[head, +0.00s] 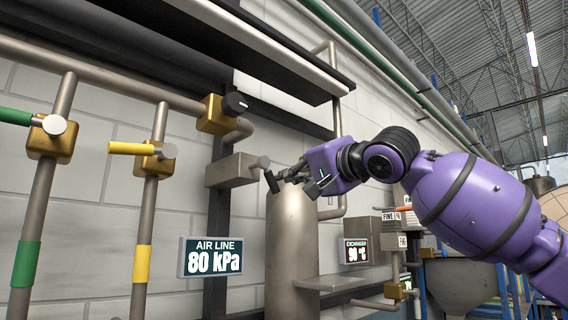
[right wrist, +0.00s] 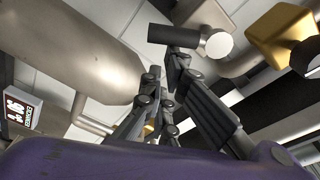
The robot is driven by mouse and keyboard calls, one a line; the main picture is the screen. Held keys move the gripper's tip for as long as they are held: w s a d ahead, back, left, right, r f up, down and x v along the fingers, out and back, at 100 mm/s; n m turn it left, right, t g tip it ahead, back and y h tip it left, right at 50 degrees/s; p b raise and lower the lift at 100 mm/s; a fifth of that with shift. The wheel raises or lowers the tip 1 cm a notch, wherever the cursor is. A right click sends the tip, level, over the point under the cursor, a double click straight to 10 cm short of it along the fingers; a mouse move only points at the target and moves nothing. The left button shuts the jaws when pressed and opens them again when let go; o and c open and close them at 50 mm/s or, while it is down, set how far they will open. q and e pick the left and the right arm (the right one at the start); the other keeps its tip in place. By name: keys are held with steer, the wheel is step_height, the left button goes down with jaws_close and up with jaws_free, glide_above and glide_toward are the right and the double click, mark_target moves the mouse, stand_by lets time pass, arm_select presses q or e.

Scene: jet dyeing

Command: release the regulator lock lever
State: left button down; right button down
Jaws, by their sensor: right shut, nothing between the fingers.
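A grey box (head: 230,170) is fixed to a dark wall post, with a short stub (head: 259,162) on its right side. A dark lever bar (head: 271,181) hangs tilted at the stub's end. The right wrist view shows the dark bar (right wrist: 173,36) and a pale round end (right wrist: 218,43) just beyond my fingertips. My right gripper (head: 287,175) is shut and empty, immediately right of the bar. Whether it touches the bar, I cannot tell. A brass regulator body (head: 213,115) with a black knob (head: 236,103) sits above the box. My left gripper is out of view.
The air line display (head: 210,257) reads 80 kPa. A tall metal cylinder (head: 292,240) stands right below my right gripper. Green (head: 15,116) and yellow (head: 130,148) valve handles are at the left. A second display (head: 356,252) reads 90 °C.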

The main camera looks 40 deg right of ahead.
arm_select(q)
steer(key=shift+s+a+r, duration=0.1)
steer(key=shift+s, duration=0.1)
arm_select(e)
steer(key=shift+s+a+f+m+g, duration=0.1)
steer(key=shift+a+f+m, duration=0.2)
steer(key=shift+f+m, duration=0.4)
steer(key=shift+w+a+f+m+g, duration=0.1)
steer(key=shift+a+f+m, duration=0.3)
steer(key=shift+m, duration=0.5)
steer(key=shift+s+a+f+m+g, duration=0.1)
steer(key=shift+a+f+m, duration=0.15)
steer(key=shift+f+m, duration=0.45)
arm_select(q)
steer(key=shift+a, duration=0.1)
